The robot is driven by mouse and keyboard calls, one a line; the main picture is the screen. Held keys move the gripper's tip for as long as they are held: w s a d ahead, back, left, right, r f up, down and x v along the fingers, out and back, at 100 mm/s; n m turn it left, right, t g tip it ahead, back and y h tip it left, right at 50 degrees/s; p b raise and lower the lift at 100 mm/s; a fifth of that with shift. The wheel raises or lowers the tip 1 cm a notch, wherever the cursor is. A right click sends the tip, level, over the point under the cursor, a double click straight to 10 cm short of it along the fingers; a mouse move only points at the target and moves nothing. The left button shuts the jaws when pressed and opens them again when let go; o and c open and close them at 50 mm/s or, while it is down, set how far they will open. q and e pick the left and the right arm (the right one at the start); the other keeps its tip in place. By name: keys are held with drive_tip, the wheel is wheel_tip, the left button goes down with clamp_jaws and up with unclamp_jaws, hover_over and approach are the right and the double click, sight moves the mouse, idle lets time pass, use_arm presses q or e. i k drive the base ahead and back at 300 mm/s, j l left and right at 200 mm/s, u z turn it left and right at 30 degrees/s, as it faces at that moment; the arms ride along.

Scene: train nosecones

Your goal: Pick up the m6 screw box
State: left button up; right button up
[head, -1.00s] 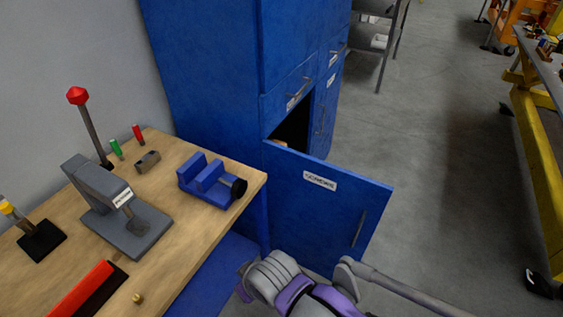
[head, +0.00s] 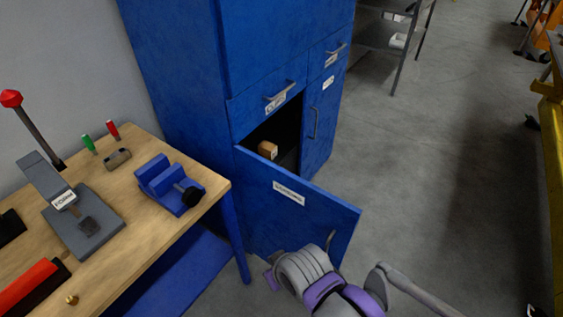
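A small brown box (head: 267,149) sits inside the dark opening of the blue cabinet (head: 185,95), behind its open lower door (head: 290,205). It may be the m6 screw box, but no label on it is readable. The door hides the lower part of the compartment. My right arm comes in from the bottom right, in front of the door. Its gripper (head: 270,281) is low, near the door's lower edge and well apart from the box. Its fingers are mostly hidden. My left gripper is not in view.
The wooden workbench (head: 120,210) on the left holds a blue vise (head: 168,185), a grey lever press (head: 85,225) and small tools. The open door juts out into the floor space. Free floor (head: 430,180) lies to the right. A grey shelf (head: 385,50) stands behind.

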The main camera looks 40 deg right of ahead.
sight(267, 150)
drive_tip(key=k+l+z, duration=0.15)
drive_tip(key=l, duration=0.8)
drive_tip(key=l+z, duration=0.15)
drive_tip(key=l, duration=0.85)
